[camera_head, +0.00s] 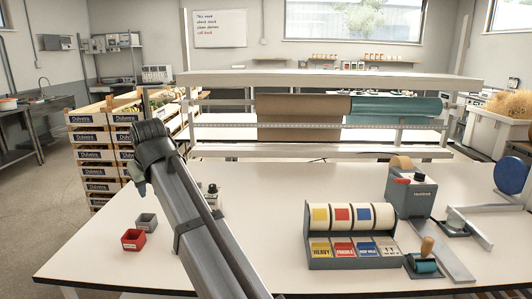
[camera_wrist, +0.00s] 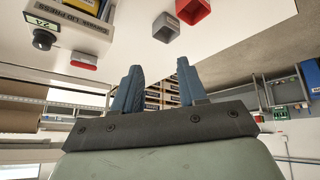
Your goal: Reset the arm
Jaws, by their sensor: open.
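My gripper (camera_wrist: 160,88) shows in the wrist view with its two blue-grey fingers spread apart and nothing between them. That view is turned over, with the table (camera_wrist: 235,30) at the top. In the head view my arm rises from the bottom over the left part of the white table (camera_head: 270,195). Its end is raised above the tabletop, and the fingers are hard to make out there. A red bin (camera_head: 132,240) and a grey bin (camera_head: 147,221) stand on the table left of my arm, apart from it.
A label dispenser (camera_head: 350,235) with several rolls, a teal roller with a wooden handle (camera_head: 425,258) and a grey machine (camera_head: 409,194) stand at the right. A rack with brown (camera_head: 300,108) and teal rolls (camera_head: 395,107) runs behind. Stacked crates (camera_head: 95,150) stand beyond the left edge. The table's middle is clear.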

